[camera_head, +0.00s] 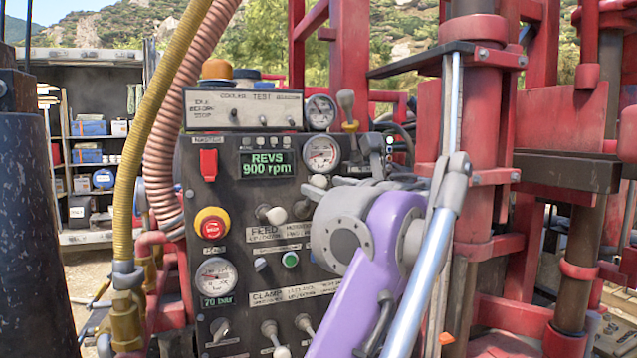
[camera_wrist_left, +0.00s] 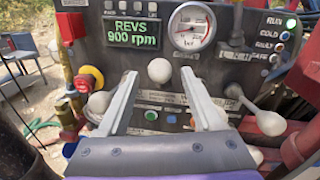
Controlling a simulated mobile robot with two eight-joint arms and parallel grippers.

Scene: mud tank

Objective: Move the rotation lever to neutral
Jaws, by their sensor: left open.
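A lever with a round white knob (camera_wrist_left: 159,70) stands between the tips of my left gripper (camera_wrist_left: 159,76) in the left wrist view, just below the revs display. It looks like the rotation lever, but its label is too blurred to read there. The fingers are open on both sides of it, and I cannot tell whether either touches. In the head view a pale knob (camera_head: 318,181) shows at the tips of my left gripper (camera_head: 340,186), whose grey wrist and purple arm hide part of the panel's right side. My right gripper is not in view.
The feed lever (camera_head: 270,214) is to the left, near a red emergency button (camera_head: 211,224). Clamp levers (camera_head: 270,330) are lower down. A yellow hose (camera_head: 150,130) and red rig frame (camera_head: 515,150) flank the panel.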

